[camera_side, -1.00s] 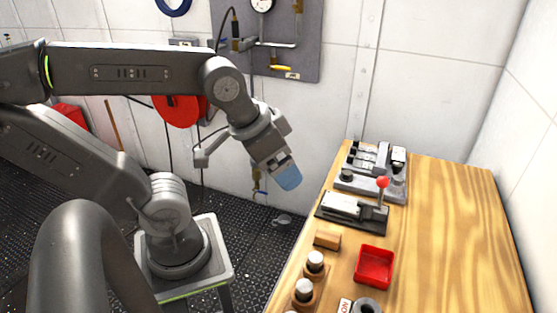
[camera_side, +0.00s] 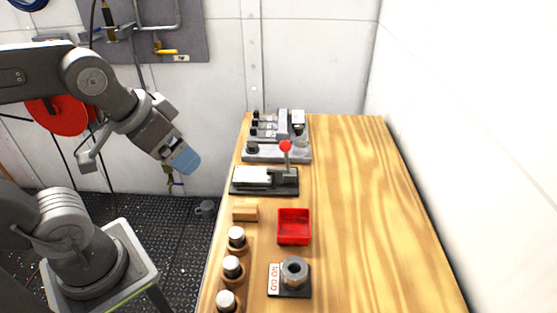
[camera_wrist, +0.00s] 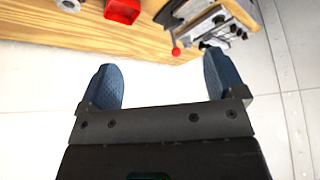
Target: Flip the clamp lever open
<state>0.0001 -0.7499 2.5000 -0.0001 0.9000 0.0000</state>
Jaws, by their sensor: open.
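The clamp (camera_side: 252,179) is a dark base with a pale block, lying near the left edge of the wooden bench. Its lever (camera_side: 288,161) stands roughly upright at the right end and carries a red ball knob (camera_side: 285,146). In the wrist view the knob (camera_wrist: 176,52) shows beyond and between my fingers, with the clamp partly cut off by the top edge. My gripper (camera_side: 186,160) has blue fingertips and is left of the bench, apart from the clamp. In the wrist view its two fingers (camera_wrist: 163,82) are wide apart with nothing between them.
A grey fixture (camera_side: 262,153) with several small parts stands behind the clamp. In front are a wooden block (camera_side: 245,213), a red tray (camera_side: 293,238), several silver-topped pegs (camera_side: 233,268) and a nut on a dark plate (camera_side: 293,272). The bench's right side is bare, beside a white wall.

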